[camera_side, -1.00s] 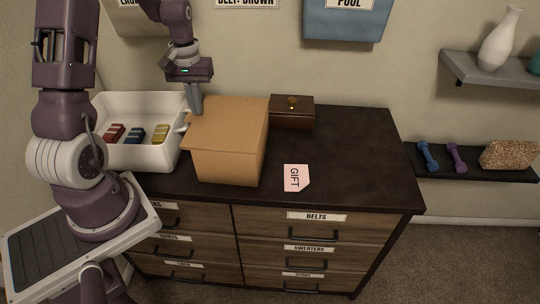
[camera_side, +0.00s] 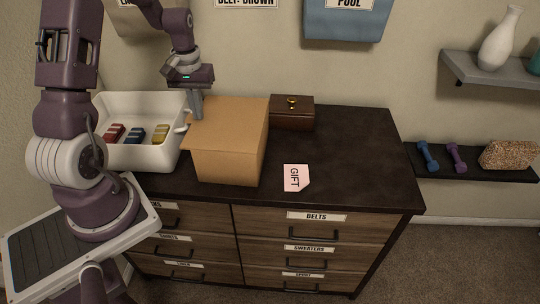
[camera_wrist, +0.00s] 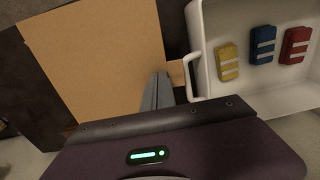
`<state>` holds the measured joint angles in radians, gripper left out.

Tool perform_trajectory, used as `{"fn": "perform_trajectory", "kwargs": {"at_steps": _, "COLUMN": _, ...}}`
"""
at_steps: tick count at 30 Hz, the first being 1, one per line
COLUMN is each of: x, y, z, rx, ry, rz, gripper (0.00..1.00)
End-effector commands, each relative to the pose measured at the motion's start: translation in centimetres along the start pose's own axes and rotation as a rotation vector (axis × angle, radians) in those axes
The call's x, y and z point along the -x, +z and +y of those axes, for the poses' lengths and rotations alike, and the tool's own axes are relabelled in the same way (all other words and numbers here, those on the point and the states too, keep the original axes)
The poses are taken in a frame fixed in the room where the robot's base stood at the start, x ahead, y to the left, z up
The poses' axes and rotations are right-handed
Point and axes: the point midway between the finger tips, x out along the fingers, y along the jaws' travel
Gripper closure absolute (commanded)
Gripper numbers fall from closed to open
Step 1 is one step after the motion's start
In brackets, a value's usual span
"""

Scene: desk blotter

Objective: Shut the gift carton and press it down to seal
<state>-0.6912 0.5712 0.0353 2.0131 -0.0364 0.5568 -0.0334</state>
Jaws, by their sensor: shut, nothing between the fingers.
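The gift carton (camera_side: 228,150) is a tan cardboard box on the dark dresser top. Its top panel (camera_side: 229,115) lies over the box and looks nearly flat; I cannot tell whether it is fully down. In the wrist view the panel (camera_wrist: 95,60) fills the left and middle. My gripper (camera_side: 197,117) is shut and empty, pointing down at the carton's left back edge. In the wrist view its fingers (camera_wrist: 157,92) overlap the panel's edge by a small flap (camera_wrist: 177,72). I cannot tell whether they touch. A pink GIFT card (camera_side: 296,178) lies right of the carton.
A white bin (camera_side: 150,156) with red, blue and yellow bundles stands close left of the carton, its handle (camera_wrist: 188,75) beside my fingers. A brown box with a gold knob (camera_side: 292,114) stands behind. The dresser's right side (camera_side: 360,160) is clear.

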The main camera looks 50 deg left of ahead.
Motion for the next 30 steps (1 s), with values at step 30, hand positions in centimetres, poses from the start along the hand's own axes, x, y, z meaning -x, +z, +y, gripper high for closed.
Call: {"fn": "perform_trajectory", "kwargs": {"at_steps": 30, "x": 6.6, "y": 0.0, "z": 0.0, "rx": -0.001, "ry": 0.0, "rz": 0.001, "gripper": 1.0}}
